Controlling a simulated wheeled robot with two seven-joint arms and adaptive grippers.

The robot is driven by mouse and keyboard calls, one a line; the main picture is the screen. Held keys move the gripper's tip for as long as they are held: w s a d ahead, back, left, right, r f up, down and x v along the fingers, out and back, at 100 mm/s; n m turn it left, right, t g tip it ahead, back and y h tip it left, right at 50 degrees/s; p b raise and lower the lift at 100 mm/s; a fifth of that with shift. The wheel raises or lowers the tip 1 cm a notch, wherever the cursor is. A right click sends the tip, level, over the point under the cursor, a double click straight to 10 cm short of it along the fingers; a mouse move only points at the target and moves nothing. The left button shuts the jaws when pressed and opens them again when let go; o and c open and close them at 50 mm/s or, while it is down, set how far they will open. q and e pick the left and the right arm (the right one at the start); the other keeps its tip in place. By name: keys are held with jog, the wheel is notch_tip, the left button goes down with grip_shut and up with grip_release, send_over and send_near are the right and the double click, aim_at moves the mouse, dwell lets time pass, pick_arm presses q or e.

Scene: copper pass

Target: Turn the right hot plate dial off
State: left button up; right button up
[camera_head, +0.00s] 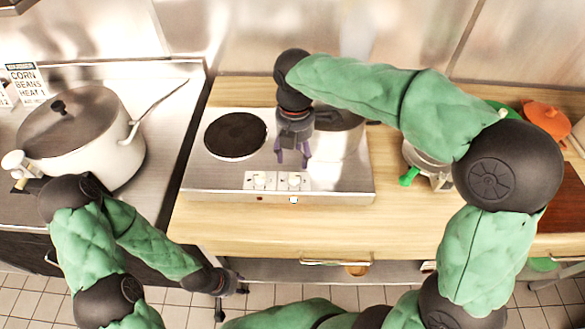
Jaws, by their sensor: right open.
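The silver two-burner hot plate (220,181) sits on the wooden counter. Its right dial (294,181) is a white square with a knob, beside the matching left dial (260,180). The dial markings are too small to read. A small light patch (293,200) shows below the right dial and a reddish spot below the left one. My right gripper (293,157) points down, open and empty, over the plate just behind the right dial, apparently not touching it. My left gripper (240,284) hangs low in front of the counter; its jaws are too small to judge.
The left burner (235,135) is bare. A metal pot (338,140) stands at the right burner, partly behind my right arm. A large lidded pot (90,140) stands on the left steel surface. A strainer-like item with a green handle (409,176) and an orange pot (547,118) are right.

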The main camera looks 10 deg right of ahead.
aim_at(294, 176)
notch_tip(294, 176, down, 9)
jog(key=b, duration=0.3)
jog(key=shift+f, duration=0.1)
grip_shut()
